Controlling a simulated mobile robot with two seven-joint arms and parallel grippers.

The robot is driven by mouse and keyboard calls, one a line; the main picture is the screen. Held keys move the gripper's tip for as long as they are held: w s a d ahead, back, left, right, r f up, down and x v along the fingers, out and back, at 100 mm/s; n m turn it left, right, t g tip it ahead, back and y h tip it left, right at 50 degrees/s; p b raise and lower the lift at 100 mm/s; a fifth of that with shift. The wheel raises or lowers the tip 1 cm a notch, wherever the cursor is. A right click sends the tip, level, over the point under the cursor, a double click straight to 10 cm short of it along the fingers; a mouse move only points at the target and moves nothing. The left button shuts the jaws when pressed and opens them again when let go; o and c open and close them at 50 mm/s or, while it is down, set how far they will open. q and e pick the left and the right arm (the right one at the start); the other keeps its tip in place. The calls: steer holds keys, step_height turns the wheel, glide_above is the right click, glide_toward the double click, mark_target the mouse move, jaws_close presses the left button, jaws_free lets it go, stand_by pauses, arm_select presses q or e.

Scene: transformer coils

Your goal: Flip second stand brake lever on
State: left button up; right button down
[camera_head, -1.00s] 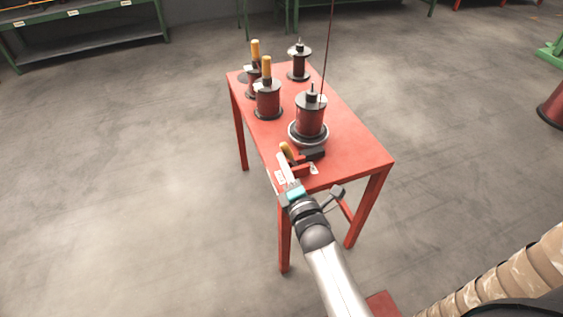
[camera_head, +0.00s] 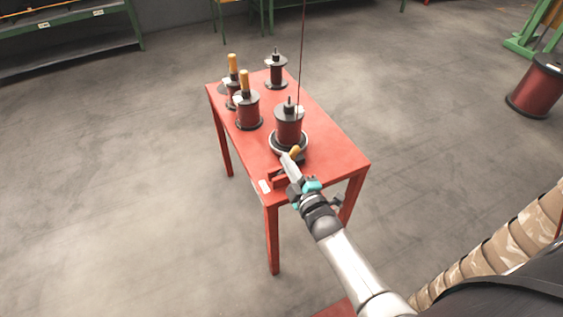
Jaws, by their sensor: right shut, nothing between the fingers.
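A red table (camera_head: 322,148) carries several wire spools on stands. The nearest spool (camera_head: 289,124) sits on a round base, with a thin dark red wire rising from it. A brake lever with a yellow-orange grip (camera_head: 294,151) shows at the front of this stand, right by the fingertips. My right gripper (camera_head: 288,163) is shut with nothing between its fingers, at the lever's left; whether it touches the lever I cannot tell. The gripper and arm hide part of the stand's front. My left gripper is not in view.
Two spools with upright yellow handles (camera_head: 247,107) (camera_head: 233,90) stand at the table's left side, and a smaller spool (camera_head: 276,73) at the back. A large red spool (camera_head: 536,88) is on the floor at right. The floor left of the table is clear.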

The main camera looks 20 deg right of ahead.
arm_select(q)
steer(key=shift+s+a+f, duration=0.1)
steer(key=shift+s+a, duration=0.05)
arm_select(e)
steer(key=shift+d+f, duration=0.1)
steer(key=shift+d, duration=0.45)
stand_by(0.3)
